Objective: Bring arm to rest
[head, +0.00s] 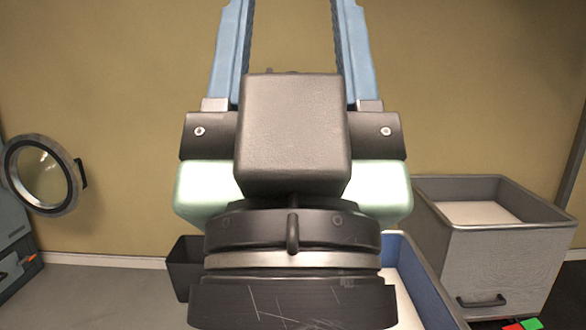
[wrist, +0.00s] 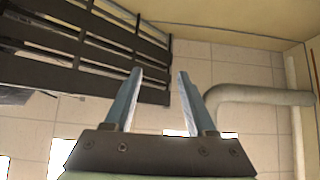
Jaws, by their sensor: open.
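My gripper (head: 292,25) fills the middle of the head view, pointing up, with its two blue fingers running to or past the top edge. The fingers stand apart with nothing between them. In the wrist view my gripper (wrist: 160,76) is also open and empty. The dark wrist parts below it hide much of the middle of the head view. No garment or rail can be made out clearly.
At left is an open round door (head: 72,182) on a grey machine. A dark bin (head: 183,265), a blue-rimmed container (head: 425,285) and a grey open-topped box (head: 490,260) stand lower down. The wrist view shows a dark slatted rack (wrist: 70,50), a pipe (wrist: 262,95) and tiles.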

